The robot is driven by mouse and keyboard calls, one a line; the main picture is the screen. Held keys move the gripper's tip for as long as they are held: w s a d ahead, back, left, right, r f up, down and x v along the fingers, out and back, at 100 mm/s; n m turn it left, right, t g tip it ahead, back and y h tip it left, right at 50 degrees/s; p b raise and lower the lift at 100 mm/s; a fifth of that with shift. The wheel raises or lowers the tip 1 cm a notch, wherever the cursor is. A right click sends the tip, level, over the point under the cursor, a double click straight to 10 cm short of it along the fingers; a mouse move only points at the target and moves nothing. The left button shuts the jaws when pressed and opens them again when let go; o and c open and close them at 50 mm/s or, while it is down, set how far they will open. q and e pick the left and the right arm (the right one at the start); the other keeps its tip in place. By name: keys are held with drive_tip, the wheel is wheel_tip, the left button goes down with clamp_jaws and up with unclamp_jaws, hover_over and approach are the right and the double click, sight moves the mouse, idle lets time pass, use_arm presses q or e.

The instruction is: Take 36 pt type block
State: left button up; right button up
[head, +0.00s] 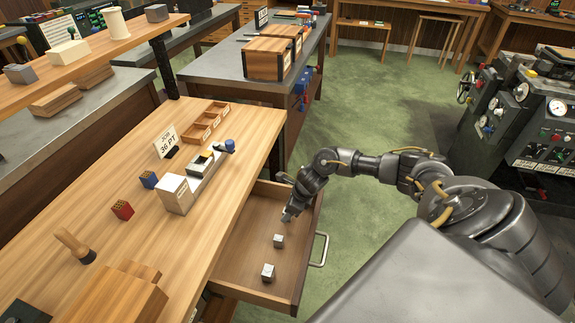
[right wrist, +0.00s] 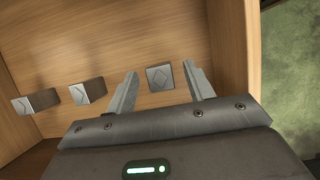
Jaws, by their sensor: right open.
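An open wooden drawer (head: 250,240) under the workbench holds small grey metal type blocks. In the head view, one block (head: 278,241) lies mid-drawer and another block (head: 268,272) lies nearer the front of the picture. The right wrist view shows three blocks: a left one (right wrist: 40,101), a middle one (right wrist: 88,91) and one with a diamond mark (right wrist: 160,77). My right gripper (head: 289,214) is low at the drawer's far end. Its open fingers stand either side of the diamond-marked block, with gaps visible. No block's size can be read. My left gripper is not in view.
A "JOB 36 PT" sign (head: 167,141) stands on the workbench (head: 120,190), beside a grey casting device (head: 205,172) and small wooden trays (head: 205,122). The drawer's wall (right wrist: 233,60) is close right of my gripper in the wrist view. A metal handle (head: 320,249) is on the drawer front.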

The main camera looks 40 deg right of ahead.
drive_tip(key=shift+w+a+f, duration=0.1)
drive_tip(key=shift+w+f, duration=0.05)
drive_tip(key=shift+f, duration=0.5)
drive_tip(key=c, duration=0.9)
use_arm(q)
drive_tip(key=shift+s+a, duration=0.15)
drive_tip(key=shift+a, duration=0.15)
use_arm(e)
drive_tip(key=shift+r, duration=0.1)
drive_tip(key=shift+c, duration=0.5)
